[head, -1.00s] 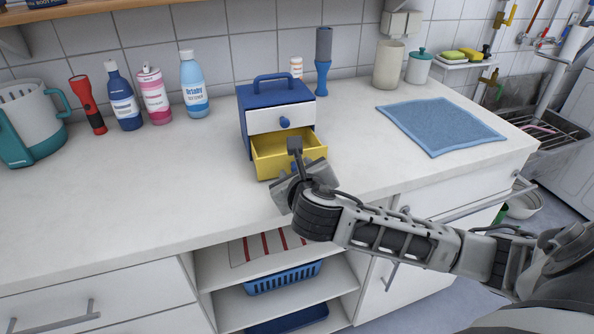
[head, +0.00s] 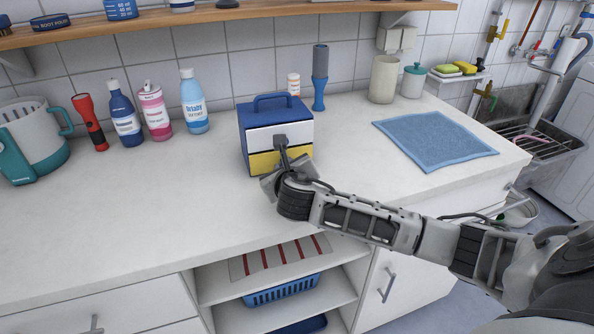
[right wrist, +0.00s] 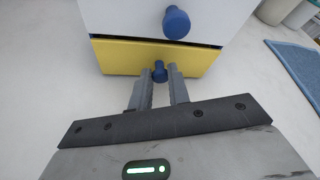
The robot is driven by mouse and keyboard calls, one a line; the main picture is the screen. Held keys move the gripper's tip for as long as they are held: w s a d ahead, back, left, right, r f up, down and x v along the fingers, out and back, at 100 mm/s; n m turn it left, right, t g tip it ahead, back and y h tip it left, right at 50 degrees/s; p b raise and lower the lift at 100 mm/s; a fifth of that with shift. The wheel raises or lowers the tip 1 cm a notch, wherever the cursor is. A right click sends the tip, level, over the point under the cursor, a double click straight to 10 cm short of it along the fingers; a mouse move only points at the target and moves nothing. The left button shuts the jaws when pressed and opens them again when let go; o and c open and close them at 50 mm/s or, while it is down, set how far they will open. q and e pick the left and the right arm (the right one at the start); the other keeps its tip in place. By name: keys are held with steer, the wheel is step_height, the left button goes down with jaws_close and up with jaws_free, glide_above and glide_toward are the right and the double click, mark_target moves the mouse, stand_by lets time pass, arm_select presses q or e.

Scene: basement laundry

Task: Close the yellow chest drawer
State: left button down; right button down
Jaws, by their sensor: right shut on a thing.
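A small blue chest (head: 246,122) with a handle on top stands on the white counter. Its white upper drawer (head: 262,139) is shut. Its yellow lower drawer (head: 256,160) sits flush or nearly flush with the chest front; a thin dark gap shows above it in the right wrist view (right wrist: 120,58). My right gripper (head: 281,158) is at the drawer front. In the right wrist view its fingers (right wrist: 163,82) are on either side of the drawer's blue knob (right wrist: 159,70), shut on it. My left gripper is not in view.
A red flashlight (head: 90,122) and several bottles stand left of the chest. A blue cylindrical item (head: 320,80) and a small white bottle (head: 293,84) stand behind it. A blue cloth (head: 435,140) lies to the right. The counter before the chest is clear.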

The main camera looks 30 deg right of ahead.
steer(key=shift+w+a, duration=0.1)
steer(key=shift+a, duration=0.05)
steer(key=c, duration=1.3)
jaws_free()
steer(key=v, duration=1.6)
steer(key=shift+p, duration=0.4)
